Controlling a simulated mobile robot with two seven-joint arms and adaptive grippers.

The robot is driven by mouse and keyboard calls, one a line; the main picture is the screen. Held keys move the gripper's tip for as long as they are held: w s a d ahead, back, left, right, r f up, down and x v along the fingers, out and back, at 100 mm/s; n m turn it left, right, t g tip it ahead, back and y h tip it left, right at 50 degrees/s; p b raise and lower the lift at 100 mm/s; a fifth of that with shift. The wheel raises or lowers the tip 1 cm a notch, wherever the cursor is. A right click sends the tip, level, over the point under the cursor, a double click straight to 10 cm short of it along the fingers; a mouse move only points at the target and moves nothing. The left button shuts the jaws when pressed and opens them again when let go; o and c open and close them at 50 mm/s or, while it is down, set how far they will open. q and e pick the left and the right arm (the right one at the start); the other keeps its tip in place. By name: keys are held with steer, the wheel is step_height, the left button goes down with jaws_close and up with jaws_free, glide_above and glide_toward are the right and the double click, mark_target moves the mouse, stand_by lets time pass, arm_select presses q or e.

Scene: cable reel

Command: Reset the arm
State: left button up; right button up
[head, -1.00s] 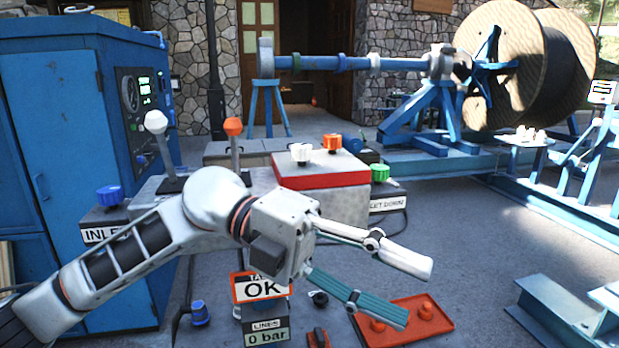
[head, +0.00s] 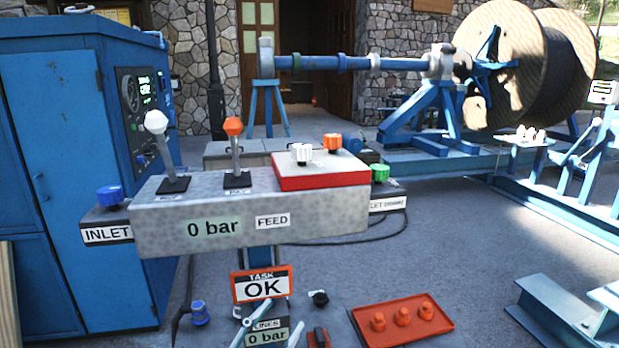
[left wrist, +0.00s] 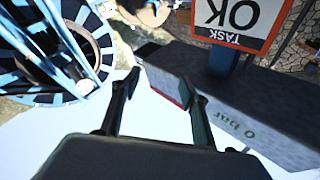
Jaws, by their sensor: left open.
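My left gripper (head: 283,313) shows only as finger ends at the bottom of the head view, in front of the lower "0 bar" LINES sign (head: 266,336). The left wrist view shows its two fingers (left wrist: 160,77) spread apart with nothing between them. Most of my left arm is out of the head view. The TASK OK sign (head: 262,284) is just above the fingers and also shows upside down in the left wrist view (left wrist: 238,18). My right gripper is not in view.
A grey control block (head: 180,228) carries a white lever (head: 156,123), an orange lever (head: 233,127) and a red plate (head: 322,170). A red tray (head: 366,328) holds orange caps. A blue cabinet (head: 60,150) stands left; a cable reel (head: 505,45) stands back right.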

arm_select(q)
steer(key=s+a+f+n+g+y, duration=0.2)
steer(key=s+f, duration=0.4)
steer(key=f, duration=0.4)
steer(key=s+a+f+n+g+y, duration=0.2)
steer(key=s+a+f, duration=0.5)
steer(key=f, duration=0.4)
steer(key=s+a+f+n+g+y, duration=0.2)
steer(key=s+a+f+y, duration=0.3)
steer(key=f, duration=0.6)
steer(key=shift+s+g, duration=0.7)
steer(key=shift+s, duration=0.2)
